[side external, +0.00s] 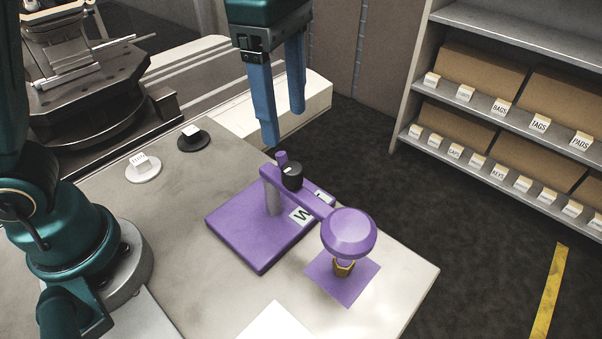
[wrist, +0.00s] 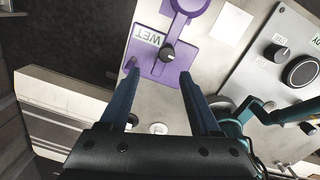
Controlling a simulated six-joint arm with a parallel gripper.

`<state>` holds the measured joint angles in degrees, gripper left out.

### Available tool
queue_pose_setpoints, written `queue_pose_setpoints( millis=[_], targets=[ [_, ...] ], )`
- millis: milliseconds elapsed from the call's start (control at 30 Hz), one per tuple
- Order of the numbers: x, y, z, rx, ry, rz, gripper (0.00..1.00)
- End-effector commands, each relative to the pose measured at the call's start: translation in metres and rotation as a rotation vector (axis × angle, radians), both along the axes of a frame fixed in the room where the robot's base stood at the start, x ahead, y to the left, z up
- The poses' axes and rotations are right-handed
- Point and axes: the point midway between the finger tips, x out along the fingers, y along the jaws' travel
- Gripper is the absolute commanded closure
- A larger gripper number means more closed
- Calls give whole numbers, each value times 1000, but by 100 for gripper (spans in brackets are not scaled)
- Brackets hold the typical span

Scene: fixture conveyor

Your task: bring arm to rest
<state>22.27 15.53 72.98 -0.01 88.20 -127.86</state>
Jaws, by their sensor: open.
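My gripper (side external: 283,105) is open, with blue fingers pointing down and nothing between them. In the side external view it hangs in the air above the back of the table, behind a purple fixture. In the wrist view my gripper (wrist: 160,92) has its two fingers spread wide apart. The purple fixture (side external: 240,230) has a flat base, a post and an arm with a black knob (side external: 292,176). A purple dome (side external: 348,232) sits at the arm's end over a brass-coloured piece (side external: 344,268). The fixture's base also shows in the wrist view (wrist: 188,60), with a "WET" label.
A white disc (side external: 142,170) and a black disc (side external: 193,140) with small tags stand on the table's back left. A shelf with cardboard boxes (side external: 480,70) stands at the right. A panel with dark knobs (wrist: 262,75) lies right in the wrist view.

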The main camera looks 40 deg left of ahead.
Motion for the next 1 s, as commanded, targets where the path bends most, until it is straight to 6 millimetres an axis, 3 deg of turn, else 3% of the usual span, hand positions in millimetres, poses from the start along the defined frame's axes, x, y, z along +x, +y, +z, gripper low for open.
queue_pose_setpoints(
  millis=[167, 333, 700, 1000],
  targets=[
    [-20, 37, 24, -21, -93, 4, 36],
    [-44, 68, 26, 13, -204, -240, 36],
    [-88, 102, -13, 263, -359, -1019, 36],
    [-98, 106, -47, 452, -333, -1621, 36]
  ],
)
